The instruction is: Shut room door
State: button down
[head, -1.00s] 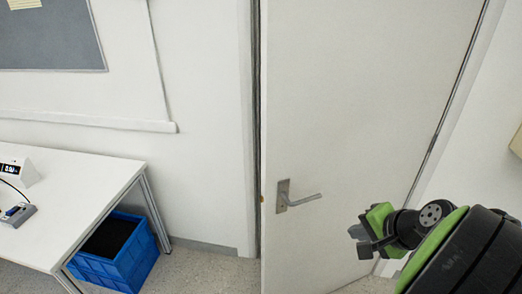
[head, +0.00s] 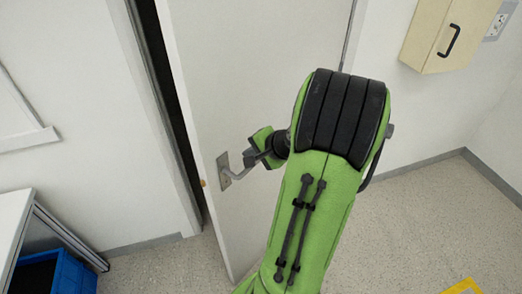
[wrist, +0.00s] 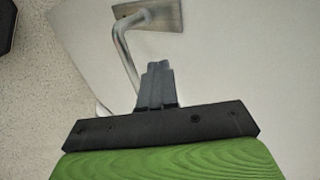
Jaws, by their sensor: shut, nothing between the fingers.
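The white room door (head: 225,75) stands ajar, with a dark gap (head: 180,110) between its left edge and the frame. Its metal lever handle (head: 237,175) sits low near that edge, and it also shows at the top of the wrist view (wrist: 124,52). My gripper (head: 254,154) is right at the lever, in front of the door. In the wrist view my gripper's fingers (wrist: 157,80) are closed together with nothing between them, just beside the lever. I cannot tell whether they touch it.
A white table (head: 18,225) with a blue crate (head: 72,275) below stands at the lower left. A cream wall box (head: 440,35) hangs at the upper right. The speckled floor (head: 420,215) is clear on the right, with a yellow marking (head: 462,287) at the bottom.

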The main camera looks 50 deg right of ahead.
aim_at(233, 148)
jog(key=shift+w+d+f, duration=0.1)
jog(key=shift+w+f, duration=0.05)
jog(key=shift+w, duration=1.95)
